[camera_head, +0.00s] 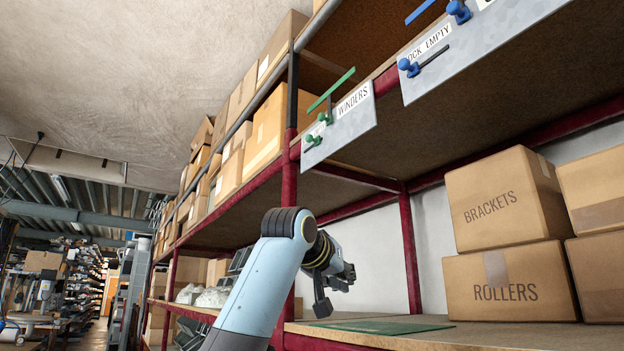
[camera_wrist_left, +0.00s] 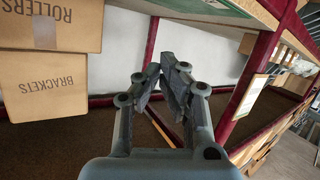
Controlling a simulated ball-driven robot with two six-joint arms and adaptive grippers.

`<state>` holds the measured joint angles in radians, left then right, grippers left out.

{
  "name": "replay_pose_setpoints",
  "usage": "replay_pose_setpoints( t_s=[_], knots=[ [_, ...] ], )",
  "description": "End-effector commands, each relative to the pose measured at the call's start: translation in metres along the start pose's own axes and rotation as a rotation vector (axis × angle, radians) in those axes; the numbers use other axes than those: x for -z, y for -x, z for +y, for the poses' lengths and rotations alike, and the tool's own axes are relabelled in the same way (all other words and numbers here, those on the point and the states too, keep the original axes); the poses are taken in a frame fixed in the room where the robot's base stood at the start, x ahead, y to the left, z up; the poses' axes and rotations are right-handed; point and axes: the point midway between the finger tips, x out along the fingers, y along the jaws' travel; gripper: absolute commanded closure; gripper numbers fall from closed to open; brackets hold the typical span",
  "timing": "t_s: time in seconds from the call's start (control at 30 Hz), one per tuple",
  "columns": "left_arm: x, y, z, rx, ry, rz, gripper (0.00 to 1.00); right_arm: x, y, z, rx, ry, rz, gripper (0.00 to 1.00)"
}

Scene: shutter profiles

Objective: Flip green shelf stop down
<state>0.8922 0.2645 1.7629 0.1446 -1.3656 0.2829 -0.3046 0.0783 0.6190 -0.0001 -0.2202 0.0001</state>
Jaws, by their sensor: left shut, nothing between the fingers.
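The green shelf stop (camera_head: 332,89) is a thin green bar above the grey plate (camera_head: 350,119) labelled WINDERS on the upper shelf's edge. It slants up to the right. Green knobs (camera_head: 312,141) sit at the plate's left end; how they join the bar is too small to tell. My left gripper (camera_head: 331,290) is below the plate, in front of the lower shelf bay, well apart from the stop. In the left wrist view its fingers (camera_wrist_left: 164,72) are shut and empty. The stop cannot be made out there. My right gripper is not in view.
Cartons marked BRACKETS (camera_head: 492,213) and ROLLERS (camera_head: 515,292) stand right on the lower shelf. A green mat (camera_head: 385,327) lies near its front. Red posts (camera_head: 409,255) frame the bay. A second plate (camera_head: 475,52) with blue stops is at upper right.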

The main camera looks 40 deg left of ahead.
Motion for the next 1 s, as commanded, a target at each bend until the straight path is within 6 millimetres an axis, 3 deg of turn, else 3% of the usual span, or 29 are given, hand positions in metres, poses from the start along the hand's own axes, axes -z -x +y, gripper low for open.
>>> replay_pose_setpoints(
  t_s=[0.17, 0.27, 0.4, 0.5, 0.6, 0.7, 0.8, 1.0],
  knots=[
    [0.090, 0.019, 0.003, -0.019, 0.058, 0.114, 1.00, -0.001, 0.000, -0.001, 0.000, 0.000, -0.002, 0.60],
    [0.160, 0.043, 0.004, -0.040, 0.108, 0.203, 1.00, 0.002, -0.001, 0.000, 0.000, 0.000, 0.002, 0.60],
    [0.261, 0.095, 0.001, -0.079, 0.189, 0.337, 1.00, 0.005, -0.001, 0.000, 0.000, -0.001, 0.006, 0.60],
    [0.319, 0.137, -0.003, -0.110, 0.242, 0.418, 1.00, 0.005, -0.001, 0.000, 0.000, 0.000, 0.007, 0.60],
    [0.362, 0.174, -0.007, -0.136, 0.284, 0.481, 1.00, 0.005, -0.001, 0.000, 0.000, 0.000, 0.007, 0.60],
    [0.389, 0.201, -0.011, -0.155, 0.313, 0.523, 1.00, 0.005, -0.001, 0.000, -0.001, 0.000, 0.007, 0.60],
    [0.403, 0.216, -0.013, -0.167, 0.330, 0.546, 1.00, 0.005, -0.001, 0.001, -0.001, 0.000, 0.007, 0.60],
    [0.408, 0.222, -0.014, -0.172, 0.336, 0.555, 1.00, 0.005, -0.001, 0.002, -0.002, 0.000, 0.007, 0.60]
  ],
)
